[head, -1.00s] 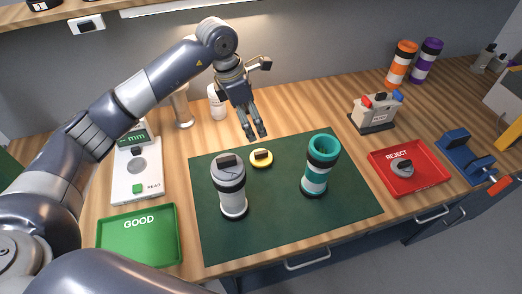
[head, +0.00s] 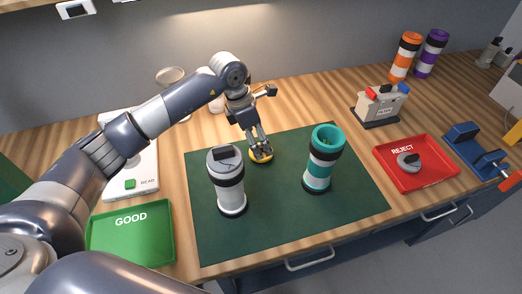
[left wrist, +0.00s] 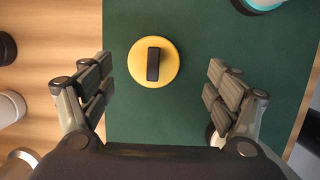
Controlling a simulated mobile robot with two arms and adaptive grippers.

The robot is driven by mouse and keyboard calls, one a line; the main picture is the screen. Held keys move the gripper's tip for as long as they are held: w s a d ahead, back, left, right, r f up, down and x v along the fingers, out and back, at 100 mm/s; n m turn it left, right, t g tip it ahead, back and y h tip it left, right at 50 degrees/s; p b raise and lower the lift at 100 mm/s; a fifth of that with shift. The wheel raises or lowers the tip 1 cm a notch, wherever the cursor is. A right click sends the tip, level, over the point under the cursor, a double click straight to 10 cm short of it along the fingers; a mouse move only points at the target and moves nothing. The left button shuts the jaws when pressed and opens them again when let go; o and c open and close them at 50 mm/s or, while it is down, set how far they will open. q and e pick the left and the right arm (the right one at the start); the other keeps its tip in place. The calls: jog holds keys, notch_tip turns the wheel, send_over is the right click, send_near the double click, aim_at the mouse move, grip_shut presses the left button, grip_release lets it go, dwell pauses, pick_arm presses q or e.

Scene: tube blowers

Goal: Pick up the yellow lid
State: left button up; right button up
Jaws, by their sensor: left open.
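The yellow lid (left wrist: 168,75) is a round disc with a black bar handle on top, lying flat on the dark green mat (left wrist: 210,20). In the left wrist view it sits between my spread fingers, nearer the left pair and a little ahead of them. In the head view the lid (head: 261,157) is partly hidden behind my left gripper (head: 260,154), whose fingertips are just over it. My left gripper (left wrist: 156,90) is open and empty. My right gripper is not in view.
A white lidded tube (head: 232,200) and a teal tube (head: 320,172) stand on the mat either side of the lid. A green GOOD tray (head: 130,245) is at left, a red REJECT tray (head: 432,175) at right. The mat's front is clear.

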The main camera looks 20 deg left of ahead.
aim_at(261, 146)
pick_arm(q)
jog(key=shift+w+f+p, duration=0.15)
jog(key=shift+f+p, duration=0.15)
jog(key=shift+f, duration=0.05)
jog(key=p+x, duration=0.1)
jog(key=x, duration=0.2)
jog(key=shift+w+a+f+p, duration=0.15)
jog(key=shift+w+f+p, duration=0.05)
jog(key=shift+f+p, duration=0.1)
jog(key=shift+w+f, duration=0.1)
jog(key=shift+f, duration=0.35)
jog(key=c, duration=1.1)
